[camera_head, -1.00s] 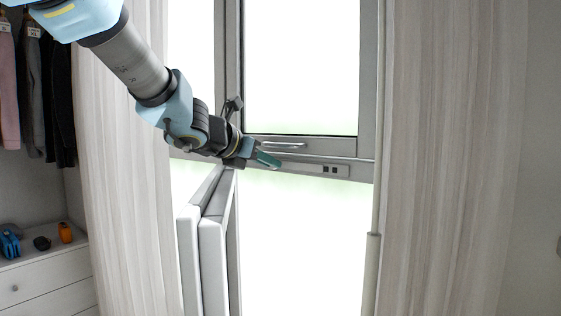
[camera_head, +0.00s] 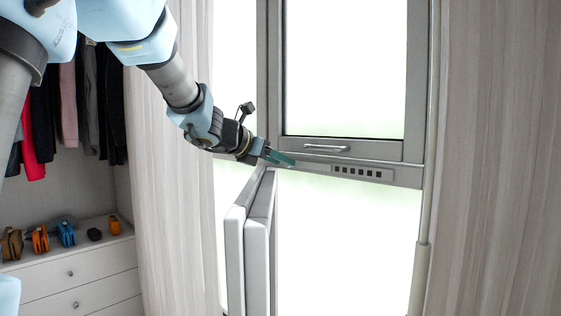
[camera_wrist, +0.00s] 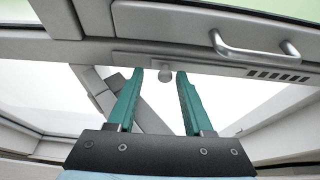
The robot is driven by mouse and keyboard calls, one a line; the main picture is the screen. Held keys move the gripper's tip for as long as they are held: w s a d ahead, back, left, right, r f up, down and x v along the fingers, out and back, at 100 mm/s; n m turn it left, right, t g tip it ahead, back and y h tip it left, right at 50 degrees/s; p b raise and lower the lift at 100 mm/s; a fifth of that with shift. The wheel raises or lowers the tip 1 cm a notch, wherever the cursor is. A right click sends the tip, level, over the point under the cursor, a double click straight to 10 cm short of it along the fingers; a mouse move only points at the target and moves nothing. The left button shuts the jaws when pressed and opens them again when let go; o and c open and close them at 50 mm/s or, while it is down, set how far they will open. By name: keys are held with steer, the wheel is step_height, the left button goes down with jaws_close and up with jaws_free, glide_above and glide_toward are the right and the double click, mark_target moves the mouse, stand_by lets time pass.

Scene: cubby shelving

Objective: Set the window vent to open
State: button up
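The window vent (camera_head: 361,173) is a grey strip on the lower rail of the upper window, with a row of several dark slots showing. The slots (camera_wrist: 279,75) also appear at the right in the wrist view. My gripper (camera_head: 284,159) is at the left end of the strip in the head view. In the wrist view, the teal fingers of my gripper (camera_wrist: 161,75) are apart. A small pale knob (camera_wrist: 165,75) shows between their tips, with gaps visible on both sides. In the head view, my gripper hides the strip's left end.
A metal window handle (camera_head: 326,148) sits just above the vent and is close at upper right in the wrist view. A white panel (camera_head: 258,250) stands edge-on below my gripper. Curtains flank the window; a drawer unit (camera_head: 85,262) is at left.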

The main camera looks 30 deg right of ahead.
steer(key=shift+s, duration=0.1)
steer(key=b+v, duration=0.2)
steer(key=v, duration=0.8)
steer(key=shift+a+r, duration=0.15)
steer(key=shift+a, duration=0.2)
steer(key=w+a+f+n+t+y, duration=0.4)
steer(key=w+a+f+n+t, duration=0.45)
steer(key=n, duration=0.75)
steer(key=w+a+f+n+g+y, duration=0.1)
steer(key=a+f+n+y, duration=0.2)
steer(key=a+f+n, duration=0.35)
steer(key=w+a+f+n+g+y, duration=0.1)
steer(key=a+f+n+g+y, duration=0.15)
steer(key=a+n, duration=0.65)
steer(key=s+a+f+n+g+y, duration=0.1)
steer(key=s+a+f+n+g, duration=0.2)
steer(key=s+a+f+n, duration=0.2)
steer(key=s+a+f+n+g+y, duration=0.2)
steer(key=s+a+f+n+g, duration=0.2)
steer(key=s+f+n, duration=0.5)
steer(key=s+a+n, duration=0.2)
steer(key=s+n, duration=0.1)
steer(key=n, duration=0.1)
steer(key=shift+s+f, duration=0.2)
steer(key=shift+f, duration=0.1)
